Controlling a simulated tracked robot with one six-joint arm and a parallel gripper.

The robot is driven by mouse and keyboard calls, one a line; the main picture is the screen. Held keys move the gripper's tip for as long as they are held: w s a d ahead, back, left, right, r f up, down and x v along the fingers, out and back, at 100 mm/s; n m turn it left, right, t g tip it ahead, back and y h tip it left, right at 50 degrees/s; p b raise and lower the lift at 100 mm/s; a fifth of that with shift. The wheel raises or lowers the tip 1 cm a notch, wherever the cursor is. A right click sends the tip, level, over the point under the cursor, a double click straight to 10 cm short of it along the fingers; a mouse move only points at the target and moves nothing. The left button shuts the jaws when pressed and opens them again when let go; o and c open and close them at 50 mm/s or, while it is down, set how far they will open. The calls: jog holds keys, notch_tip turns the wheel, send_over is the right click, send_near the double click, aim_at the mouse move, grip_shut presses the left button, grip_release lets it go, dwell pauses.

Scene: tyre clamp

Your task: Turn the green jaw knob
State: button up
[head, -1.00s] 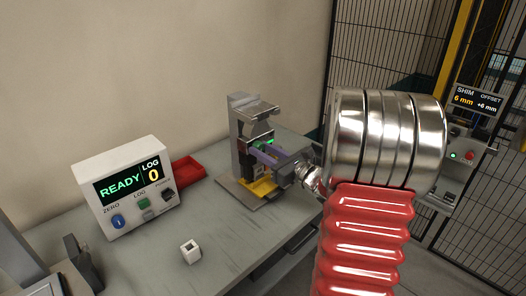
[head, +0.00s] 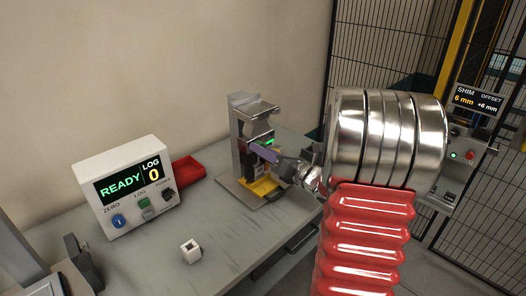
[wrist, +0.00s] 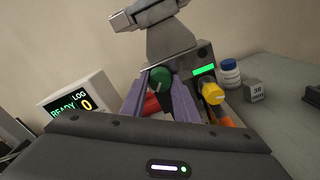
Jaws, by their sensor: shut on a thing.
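The green jaw knob (wrist: 160,78) is on the grey clamp fixture (wrist: 170,40), between the two purple fingers of my gripper (wrist: 160,92) in the wrist view. The gripper is shut on the knob. A white mark shows on the knob's face. In the head view my gripper (head: 262,151) reaches in from the right to the clamp fixture (head: 240,112), and its fingers hide the knob. A small green lit display (wrist: 204,70) is on the fixture, with a yellow knob (wrist: 213,93) below it.
A white console (head: 128,185) reads READY and LOG 0. A red tray (head: 188,169) is behind it, and a small white block (head: 190,251) lies in front. A white bottle (wrist: 230,76) and a grey block (wrist: 257,91) stand right of the fixture. A shim panel (head: 471,101) reads 6 mm.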

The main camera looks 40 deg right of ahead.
jog(key=m, duration=1.1)
jog(key=shift+f, duration=0.1)
dwell(0.5)
jog(key=o, duration=1.1)
jog(key=shift+c, duration=0.2)
jog(key=s+d, duration=0.1)
jog(key=s, duration=1.2)
jog(key=shift+s+d, duration=0.4)
